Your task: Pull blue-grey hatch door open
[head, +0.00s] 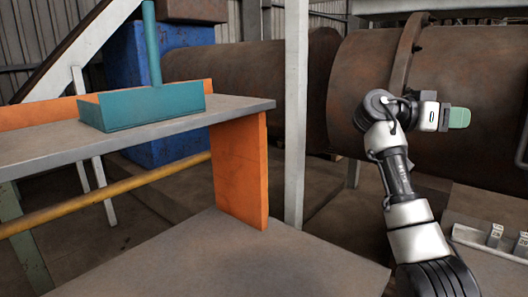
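No blue-grey hatch door can be made out in the head view. My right gripper (459,118) is at the right, at the end of my raised arm, with its green fingertip part pointing right. It appears in front of a large rusty cylinder (472,72), and nothing is seen held in it. The fingers overlap from this angle, so their opening does not show. My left gripper is out of view.
A grey shelf (150,131) at left carries a teal tray (150,108) with an upright post. An orange panel (240,170) stands beneath its right end. A pale post (296,110) rises mid-view. A grey surface (230,262) lies in front; a metal fixture (488,238) is lower right.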

